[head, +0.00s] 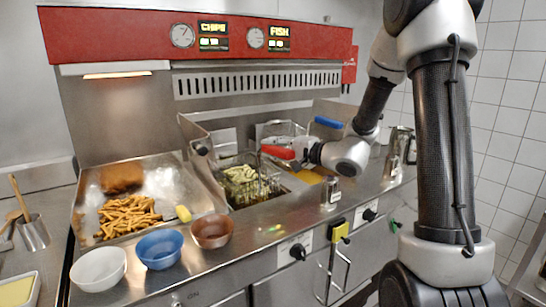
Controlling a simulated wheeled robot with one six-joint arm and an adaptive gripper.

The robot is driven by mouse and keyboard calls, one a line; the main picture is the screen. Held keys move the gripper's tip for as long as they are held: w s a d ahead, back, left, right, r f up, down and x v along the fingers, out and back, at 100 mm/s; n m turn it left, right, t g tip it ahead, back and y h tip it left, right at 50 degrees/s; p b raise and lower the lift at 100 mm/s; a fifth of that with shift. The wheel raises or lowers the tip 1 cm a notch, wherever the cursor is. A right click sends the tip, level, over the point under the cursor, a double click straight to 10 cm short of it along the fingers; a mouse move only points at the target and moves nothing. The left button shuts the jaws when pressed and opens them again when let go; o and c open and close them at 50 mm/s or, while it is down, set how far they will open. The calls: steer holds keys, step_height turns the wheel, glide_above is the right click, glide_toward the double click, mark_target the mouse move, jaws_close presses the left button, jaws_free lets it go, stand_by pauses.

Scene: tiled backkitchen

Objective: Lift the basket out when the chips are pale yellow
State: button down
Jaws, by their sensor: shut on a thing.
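The wire basket (262,190) sits in the left fryer well (222,193), with pale yellow chips (240,174) in it. The basket's lower part is hidden in the well. Its red handle (277,152) sticks up at the right of the chips. My gripper (299,148) reaches in from the right and is shut on the red handle. The fingers are small in the view and partly hidden by my wrist.
Left of the fryer, a steel tray holds browned chips (128,215) and a browned piece (122,177). White (98,268), blue (160,249) and copper (211,231) bowls line the front edge. A blue handle (329,122) stands behind my wrist. A shaker (331,190) stands in front.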

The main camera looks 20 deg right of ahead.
step_height(320, 180, up, 10)
steer(key=shift+f, duration=0.25)
stand_by(0.5)
